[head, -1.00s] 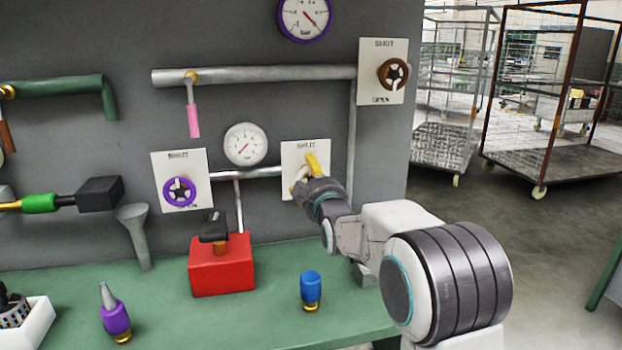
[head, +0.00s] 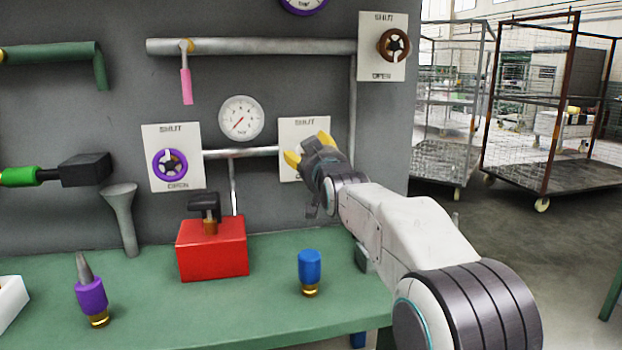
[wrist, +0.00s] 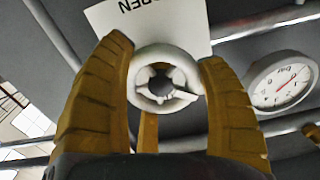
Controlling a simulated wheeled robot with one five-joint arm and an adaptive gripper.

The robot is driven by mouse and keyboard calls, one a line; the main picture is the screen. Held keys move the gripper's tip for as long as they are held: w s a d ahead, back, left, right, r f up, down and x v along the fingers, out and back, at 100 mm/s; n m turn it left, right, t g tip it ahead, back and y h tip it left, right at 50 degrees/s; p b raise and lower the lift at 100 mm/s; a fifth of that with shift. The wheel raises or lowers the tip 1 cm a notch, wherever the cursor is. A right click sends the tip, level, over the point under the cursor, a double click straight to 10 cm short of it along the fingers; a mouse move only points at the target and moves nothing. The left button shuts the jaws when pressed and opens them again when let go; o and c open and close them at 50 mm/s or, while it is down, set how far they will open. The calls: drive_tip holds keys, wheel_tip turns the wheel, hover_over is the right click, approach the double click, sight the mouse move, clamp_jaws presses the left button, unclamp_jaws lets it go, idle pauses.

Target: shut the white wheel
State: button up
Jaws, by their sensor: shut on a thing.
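The white wheel (wrist: 165,76) sits on a white plate with lettering, between my yellow fingers in the wrist view. One finger is on each side of its rim, and a dark gap shows between its spokes. My gripper (head: 308,148) is shut on the wheel at the plate marked SHUT (head: 303,124), right of the centre of the grey panel. In the head view my gripper hides most of the wheel and the lower part of the plate. The wheel's pointer is hard to make out.
A purple wheel (head: 170,165) is to the left and a brown wheel (head: 394,45) at upper right. A gauge (head: 241,119) is between pipes. On the green bench (head: 270,310) stand a red box (head: 213,250), a blue-topped piece (head: 310,270) and a purple-bodied nozzle (head: 91,297).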

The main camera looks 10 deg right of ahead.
drive_tip(key=m, duration=0.1)
drive_tip(key=m+b, duration=0.1)
drive_tip(key=m, duration=0.1)
drive_tip(key=m+b, duration=0.1)
drive_tip(key=shift+r+m, duration=0.3)
drive_tip(key=m+b, duration=0.1)
drive_tip(key=m, duration=0.4)
drive_tip(key=shift+s+r+m, duration=0.1)
drive_tip(key=shift+m, duration=0.6)
drive_tip(key=o, duration=0.8)
drive_tip(key=shift+d, duration=0.1)
drive_tip(key=o, duration=0.3)
drive_tip(key=shift+o, duration=0.4)
drive_tip(key=shift+f, duration=0.25)
drive_tip(key=s, duration=1.2)
